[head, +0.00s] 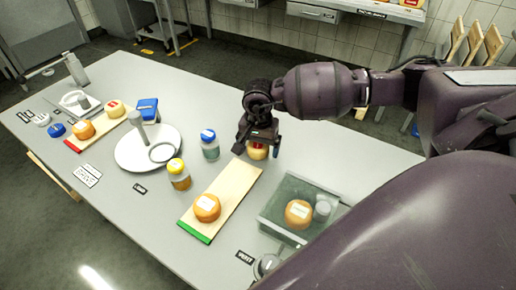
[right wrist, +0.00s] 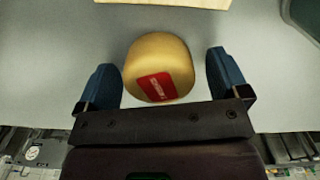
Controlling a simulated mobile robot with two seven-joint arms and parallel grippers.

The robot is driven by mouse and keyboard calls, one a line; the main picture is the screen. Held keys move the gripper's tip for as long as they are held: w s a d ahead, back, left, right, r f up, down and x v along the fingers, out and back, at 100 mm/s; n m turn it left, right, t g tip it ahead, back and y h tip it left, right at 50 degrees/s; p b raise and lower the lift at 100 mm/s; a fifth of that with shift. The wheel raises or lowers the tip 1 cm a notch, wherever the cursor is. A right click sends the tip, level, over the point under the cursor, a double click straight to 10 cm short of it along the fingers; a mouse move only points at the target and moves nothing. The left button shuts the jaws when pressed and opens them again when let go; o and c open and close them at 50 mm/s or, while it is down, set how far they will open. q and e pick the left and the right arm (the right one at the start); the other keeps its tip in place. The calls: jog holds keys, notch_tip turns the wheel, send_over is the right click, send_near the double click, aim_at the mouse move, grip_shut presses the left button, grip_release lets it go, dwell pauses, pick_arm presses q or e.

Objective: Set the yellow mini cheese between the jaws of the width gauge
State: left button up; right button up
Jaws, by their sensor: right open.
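A yellow mini cheese with a red label (right wrist: 160,70) lies on the grey table; in the head view it (head: 257,152) is partly hidden under my right gripper (head: 259,146). In the right wrist view my right gripper (right wrist: 163,82) is open, with one blue finger on each side of this cheese and a gap at both sides. Another yellow cheese with a red label (head: 115,108) sits on the red-ended board (head: 99,128) at the left. I cannot clearly make out which item is the width gauge. My left gripper is not in view.
A green-ended board (head: 232,190) carries an orange cheese (head: 207,208). A clear bin (head: 277,211) holds another cheese and a grey cylinder. A blue-capped jar (head: 209,146), a yellow-capped jar (head: 178,175) and a white round plate (head: 128,153) stand left of the gripper.

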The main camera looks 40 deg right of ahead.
jog(key=shift+r, duration=0.1)
jog(key=c, duration=1.1)
